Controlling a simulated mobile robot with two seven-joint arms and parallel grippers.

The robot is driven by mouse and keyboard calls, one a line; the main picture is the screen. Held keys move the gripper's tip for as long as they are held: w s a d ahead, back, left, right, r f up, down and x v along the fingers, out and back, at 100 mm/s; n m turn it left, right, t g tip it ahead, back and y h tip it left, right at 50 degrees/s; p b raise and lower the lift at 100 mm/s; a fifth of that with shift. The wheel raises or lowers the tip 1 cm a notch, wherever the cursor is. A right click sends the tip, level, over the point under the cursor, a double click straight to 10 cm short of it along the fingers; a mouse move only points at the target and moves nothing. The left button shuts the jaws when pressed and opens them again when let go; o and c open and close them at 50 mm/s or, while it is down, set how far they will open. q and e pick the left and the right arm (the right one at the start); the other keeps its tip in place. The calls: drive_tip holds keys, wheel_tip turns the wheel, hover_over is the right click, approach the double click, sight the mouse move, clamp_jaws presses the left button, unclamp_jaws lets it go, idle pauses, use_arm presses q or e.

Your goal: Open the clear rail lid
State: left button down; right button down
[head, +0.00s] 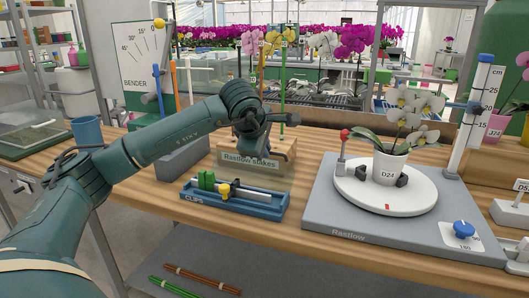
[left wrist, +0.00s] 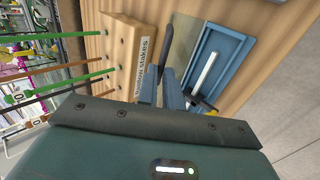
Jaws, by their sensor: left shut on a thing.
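The blue clips tray (head: 225,206) lies on the bench with green, yellow and dark clips along a white rail (head: 250,194). The tray also shows in the left wrist view (left wrist: 228,45). The clear rail lid (head: 278,181) appears as a see-through panel raised at the tray's back edge, in front of the wooden stakes block. It is a dull translucent panel in the left wrist view (left wrist: 186,38). My left gripper (head: 256,156) is over the panel's upper edge, its fingers close together (left wrist: 165,88) and shut on it. The exact grip is partly hidden. My right gripper is out of view.
The wooden stakes block (head: 284,147) with upright coloured stakes stands just behind the lid. A grey base (head: 345,222) with a white turntable and potted orchid (head: 388,166) is to the right. A blue cup (head: 87,130) stands left. Bare bench lies in front of the tray.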

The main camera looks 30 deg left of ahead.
use_arm(q)
drive_tip(key=shift+s+d+f, duration=0.1)
drive_tip(key=shift+s+f, duration=0.1)
drive_tip(key=shift+f, duration=0.05)
drive_tip(key=c, duration=1.5)
unclamp_jaws()
drive_tip(key=shift+c, duration=0.2)
drive_tip(key=shift+r, duration=0.15)
drive_tip(key=v, duration=1.3)
drive_tip(key=shift+p, duration=0.35)
drive_tip(key=shift+w, duration=0.1)
